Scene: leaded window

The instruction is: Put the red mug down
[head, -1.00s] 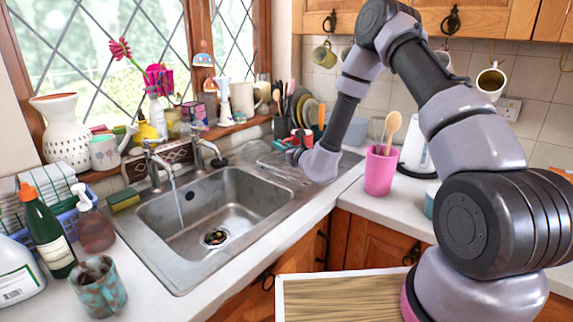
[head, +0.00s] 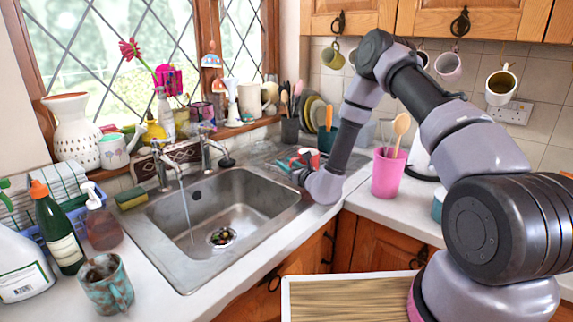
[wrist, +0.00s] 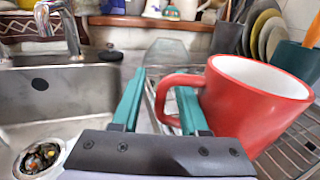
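The red mug (wrist: 250,105) is in the right half of the wrist view, over the ribbed metal drainer, its pale inside showing and its rim tilted in the picture. Its handle points left, at the right teal finger of my gripper (wrist: 160,75). The fingers stand apart with a visible gap, and the left one is clear of the mug. In the head view the mug (head: 309,155) is small and partly hidden, with my gripper (head: 292,166) at its left. The mug's base is out of view, so I cannot tell whether it touches the drainer.
The sink (head: 225,205) with running water lies left of my gripper. A pink utensil cup (head: 388,173) stands right of my arm. A mottled mug (head: 106,285) is at front left.

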